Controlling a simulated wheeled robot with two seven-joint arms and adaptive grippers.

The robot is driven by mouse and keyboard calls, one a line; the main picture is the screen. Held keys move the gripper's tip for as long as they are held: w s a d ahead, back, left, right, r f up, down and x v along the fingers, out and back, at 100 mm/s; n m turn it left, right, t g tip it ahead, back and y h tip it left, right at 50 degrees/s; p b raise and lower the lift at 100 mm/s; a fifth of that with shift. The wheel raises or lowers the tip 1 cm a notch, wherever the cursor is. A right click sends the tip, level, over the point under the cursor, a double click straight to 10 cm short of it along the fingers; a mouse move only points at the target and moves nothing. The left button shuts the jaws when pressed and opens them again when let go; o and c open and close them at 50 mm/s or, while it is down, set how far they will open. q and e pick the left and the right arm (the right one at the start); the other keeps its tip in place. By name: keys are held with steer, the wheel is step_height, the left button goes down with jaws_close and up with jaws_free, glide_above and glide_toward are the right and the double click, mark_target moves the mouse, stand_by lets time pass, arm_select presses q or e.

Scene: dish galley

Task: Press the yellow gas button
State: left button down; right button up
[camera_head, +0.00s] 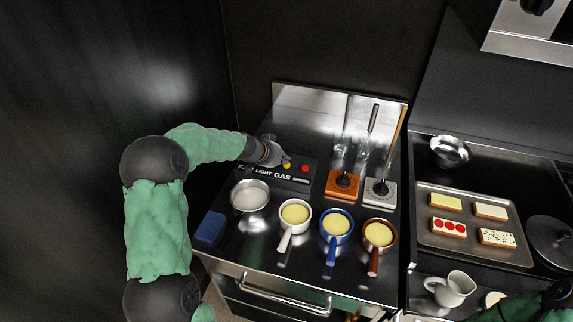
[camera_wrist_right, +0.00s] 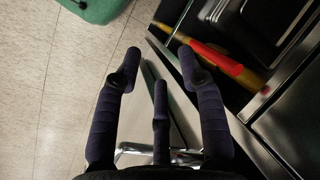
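The yellow gas button (camera_head: 287,166) sits on top of a dark control box (camera_head: 262,178) lettered LIGHT GAS, at the back left of the counter. A red button (camera_head: 305,168) is to its right. My left gripper (camera_head: 284,158) reaches in from the left, its fingertips just behind the yellow button in the picture. I cannot tell whether they touch it, and the fingers are too small to show open or shut. My right gripper (camera_wrist_right: 158,66) is open and empty in the right wrist view, its fingers spread above the floor.
A steel bowl (camera_head: 250,195) stands before the box, with white (camera_head: 294,215), blue (camera_head: 336,225) and brown (camera_head: 378,235) pans nearby. A blue block (camera_head: 210,228) lies at left. Orange (camera_head: 341,186) and grey (camera_head: 380,194) stands are right of the box. A toast tray (camera_head: 468,252) lies further right.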

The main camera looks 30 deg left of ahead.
mark_target(284, 165)
arm_select(q)
steer(key=shift+f+b, duration=0.25)
steer(key=shift+b, duration=0.1)
stand_by(0.3)
steer(key=shift+r, duration=0.15)
steer(key=shift+r+p, duration=0.45)
steer(key=shift+r, duration=0.25)
steer(key=shift+r+p, duration=1.55)
steer(key=shift+r, duration=1)
